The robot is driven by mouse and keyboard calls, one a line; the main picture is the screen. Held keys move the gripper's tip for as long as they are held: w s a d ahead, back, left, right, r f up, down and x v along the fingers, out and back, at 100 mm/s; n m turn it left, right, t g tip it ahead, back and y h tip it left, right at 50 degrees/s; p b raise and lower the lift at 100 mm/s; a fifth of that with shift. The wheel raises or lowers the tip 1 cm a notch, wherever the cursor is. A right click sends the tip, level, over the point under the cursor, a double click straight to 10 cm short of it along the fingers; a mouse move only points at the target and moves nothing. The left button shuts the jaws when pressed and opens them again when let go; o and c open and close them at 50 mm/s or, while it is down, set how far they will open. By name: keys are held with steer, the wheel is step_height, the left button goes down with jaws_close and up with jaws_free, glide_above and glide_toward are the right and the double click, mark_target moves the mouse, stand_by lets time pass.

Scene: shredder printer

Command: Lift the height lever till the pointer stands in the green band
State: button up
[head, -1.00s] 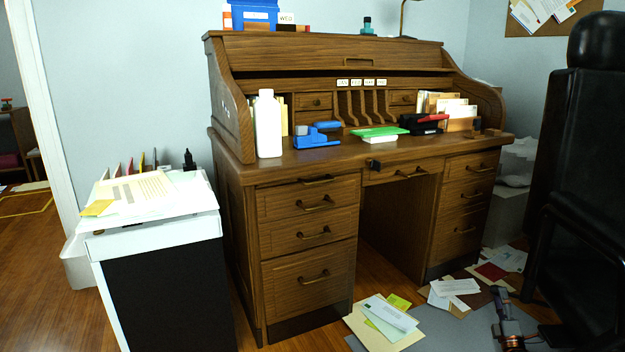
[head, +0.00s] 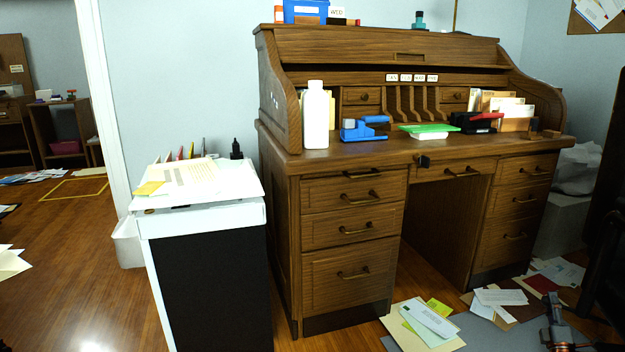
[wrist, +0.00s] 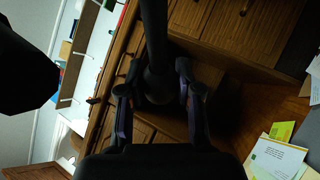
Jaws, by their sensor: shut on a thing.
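In the wrist view my gripper (wrist: 155,85) has its two fingers on either side of a dark rod with a rounded lower end (wrist: 154,35). The gripper is shut on this rod. The picture is too dark to tell whether the rod is the height lever. I cannot make out a pointer or a green band in either view. A black chair (head: 608,190) is cut off by the right edge of the head view.
A wooden roll-top desk (head: 350,185) stands in the middle. A white-topped dark cabinet (head: 210,275) stands left of it. Papers (head: 425,322) lie on the floor before the desk. A black shape (wrist: 25,72) fills the wrist view's upper left. Floor at far left is partly clear.

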jaws_close()
steer(key=shift+r+p, duration=0.95)
steer(key=shift+p, duration=0.2)
stand_by(1.1)
steer(key=shift+a+f, duration=0.1)
steer(key=shift+f, duration=0.55)
steer(key=o, duration=1.1)
jaws_free()
steer(key=shift+p, duration=0.3)
